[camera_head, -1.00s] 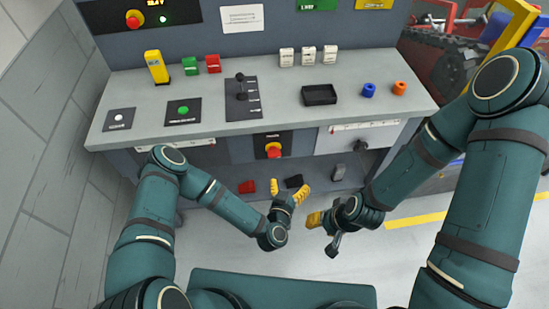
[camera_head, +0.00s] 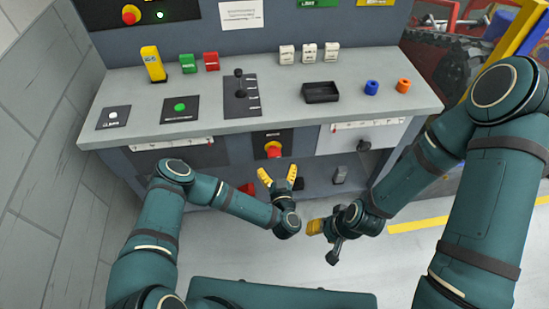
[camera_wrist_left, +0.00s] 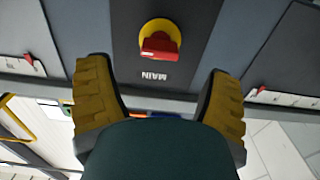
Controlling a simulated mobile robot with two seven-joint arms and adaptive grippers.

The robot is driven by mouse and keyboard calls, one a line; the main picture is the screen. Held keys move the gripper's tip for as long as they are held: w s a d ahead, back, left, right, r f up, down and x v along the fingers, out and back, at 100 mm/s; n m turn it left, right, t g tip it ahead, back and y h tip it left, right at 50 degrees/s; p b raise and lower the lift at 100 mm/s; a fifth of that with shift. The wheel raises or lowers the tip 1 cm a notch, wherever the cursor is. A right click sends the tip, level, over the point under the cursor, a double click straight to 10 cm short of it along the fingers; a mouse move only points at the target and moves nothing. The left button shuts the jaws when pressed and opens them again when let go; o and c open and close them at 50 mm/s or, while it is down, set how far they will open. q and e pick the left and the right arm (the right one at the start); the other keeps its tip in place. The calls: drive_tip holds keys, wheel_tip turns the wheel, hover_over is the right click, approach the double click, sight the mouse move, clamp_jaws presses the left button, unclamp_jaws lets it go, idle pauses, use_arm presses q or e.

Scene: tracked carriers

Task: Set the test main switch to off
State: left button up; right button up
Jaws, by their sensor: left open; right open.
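The main switch (camera_head: 273,149) is a red knob on a yellow round base, on a dark plate in the bench's front face. In the left wrist view the switch (camera_wrist_left: 160,43) is at top centre, with the word MAIN upside down below it. Which setting its handle marks cannot be told. My left gripper (camera_head: 278,175) is open and empty, just below the switch. In the wrist view its yellow-padded fingers (camera_wrist_left: 160,75) are on either side, apart from the knob. My right gripper (camera_head: 316,227) is open, lower and to the right, away from the bench.
The bench top (camera_head: 215,129) carries a lever plate (camera_head: 241,98), a black tray (camera_head: 320,92) and several coloured blocks. Another red knob (camera_head: 130,15) is on the upper panel. White scale strips (camera_head: 362,126) flank the switch. A red pedal (camera_head: 248,188) is low behind my left gripper.

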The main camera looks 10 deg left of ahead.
sight(275, 157)
use_arm(q)
drive_tip(key=b+x, duration=0.1)
drive_tip(key=x, duration=0.5)
drive_tip(key=c, duration=1.2)
